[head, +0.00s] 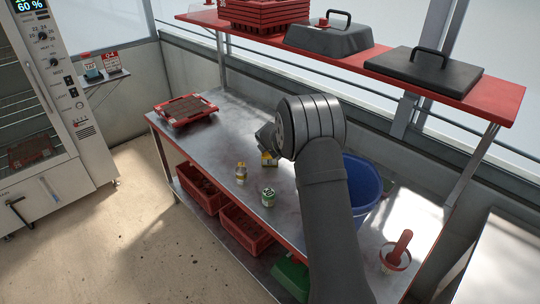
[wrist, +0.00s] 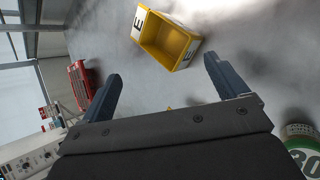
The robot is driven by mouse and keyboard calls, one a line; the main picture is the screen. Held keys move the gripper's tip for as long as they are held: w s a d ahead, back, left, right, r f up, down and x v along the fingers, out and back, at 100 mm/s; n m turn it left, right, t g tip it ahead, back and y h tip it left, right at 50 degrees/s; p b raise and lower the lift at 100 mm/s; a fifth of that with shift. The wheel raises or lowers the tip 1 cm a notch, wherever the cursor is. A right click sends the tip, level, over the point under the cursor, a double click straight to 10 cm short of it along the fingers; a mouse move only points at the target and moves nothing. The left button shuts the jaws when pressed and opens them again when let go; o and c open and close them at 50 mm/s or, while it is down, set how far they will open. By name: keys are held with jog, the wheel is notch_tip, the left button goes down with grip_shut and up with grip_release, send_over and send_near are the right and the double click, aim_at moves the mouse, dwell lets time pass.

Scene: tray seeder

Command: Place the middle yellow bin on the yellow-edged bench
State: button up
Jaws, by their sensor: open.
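A small open yellow bin (wrist: 166,40) with white "E" labels lies on the grey metal bench top, just ahead of my fingers in the wrist view. In the head view a yellow bin (head: 268,160) shows beside my gripper, partly hidden by my arm. My gripper (wrist: 165,85) is open and empty, with the bin beyond the gap between its fingers, apart from them. The bench (head: 215,120) under the bin has a red edge. No yellow-edged bench and no other yellow bin can be made out.
A yellow-labelled container (head: 241,173) and a green-and-white can (head: 268,198) stand nearby. A red tray (head: 187,109) lies at the bench's far left. A blue bucket (head: 362,185) and a cup with a red scoop (head: 396,256) are right. A red shelf (head: 355,62) overhangs behind. Red crates (head: 245,232) sit below.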

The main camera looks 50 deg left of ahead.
jog(key=w+a+f+m, duration=0.1)
jog(key=f+m, duration=0.1)
jog(key=m, duration=0.6)
jog(key=w+a+f+m, duration=0.1)
jog(key=w+f+m, duration=0.1)
jog(key=m, duration=0.6)
jog(key=w+a+f+m, duration=0.1)
jog(key=a+f+m, duration=0.1)
jog(key=m, duration=0.7)
jog(key=shift+w+a+f, duration=0.1)
jog(key=shift+w+f, duration=0.25)
jog(key=shift+f, duration=0.15)
jog(key=shift+s+x, duration=0.15)
jog(key=shift+x, duration=1.15)
jog(key=shift+s+x, duration=0.1)
jog(key=shift+x, duration=1.2)
jog(key=shift+a, duration=0.2)
jog(key=c, duration=1.2)
jog(key=shift+c, duration=0.2)
